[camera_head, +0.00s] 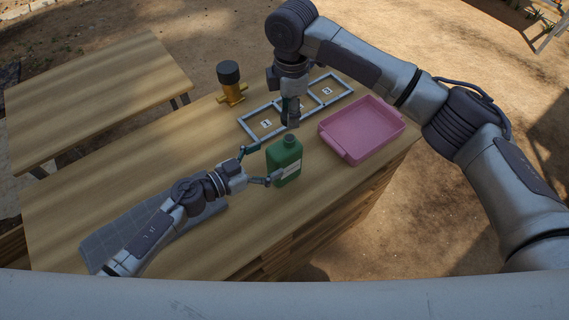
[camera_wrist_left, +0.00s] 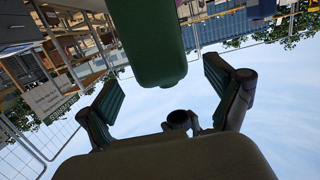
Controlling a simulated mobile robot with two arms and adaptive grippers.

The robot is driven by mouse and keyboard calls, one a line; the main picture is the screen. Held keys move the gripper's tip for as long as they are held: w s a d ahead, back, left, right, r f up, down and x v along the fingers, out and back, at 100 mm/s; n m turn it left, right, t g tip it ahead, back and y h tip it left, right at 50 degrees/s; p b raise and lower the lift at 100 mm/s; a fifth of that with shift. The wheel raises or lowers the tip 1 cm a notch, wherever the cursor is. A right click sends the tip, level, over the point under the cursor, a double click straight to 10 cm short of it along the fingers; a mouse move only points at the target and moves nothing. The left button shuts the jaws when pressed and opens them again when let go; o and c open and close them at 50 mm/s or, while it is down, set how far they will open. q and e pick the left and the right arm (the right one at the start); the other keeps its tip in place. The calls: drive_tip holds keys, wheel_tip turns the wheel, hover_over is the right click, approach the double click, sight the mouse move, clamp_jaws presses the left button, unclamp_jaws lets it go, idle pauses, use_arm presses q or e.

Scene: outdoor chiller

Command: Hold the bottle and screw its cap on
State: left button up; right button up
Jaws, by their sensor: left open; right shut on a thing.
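The green bottle (camera_head: 285,165) with a pale label stands upright on the wooden table; it also shows in the left wrist view (camera_wrist_left: 152,45). The top of its neck (camera_head: 290,140) looks dark. My left gripper (camera_head: 261,166) is open at the bottle's left side, its two fingers spread apart. In the left wrist view, the fingers (camera_wrist_left: 165,95) are wide apart with the bottle ahead between them. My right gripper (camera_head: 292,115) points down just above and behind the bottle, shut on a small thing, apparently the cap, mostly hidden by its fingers.
A pink tray (camera_head: 346,154) lies right of the bottle. A grey frame (camera_head: 251,134) with marked squares lies behind it, under my right gripper. A brass fitting with a black top (camera_head: 229,74) stands at the back. A grey mat (camera_head: 105,245) lies at front left.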

sight(284, 151)
use_arm(q)
drive_tip(key=x, duration=0.5)
drive_tip(key=shift+w+d+f, duration=0.1)
drive_tip(key=shift+w+d, duration=0.2)
drive_tip(key=c, duration=1.7)
use_arm(e)
drive_tip(key=shift+w+f, duration=0.1)
drive_tip(key=shift+f, duration=2.4)
drive_tip(key=shift+f, duration=0.1)
drive_tip(key=shift+f, duration=0.8)
use_arm(q)
clamp_jaws()
use_arm(e)
drive_tip(key=shift+f, duration=0.55)
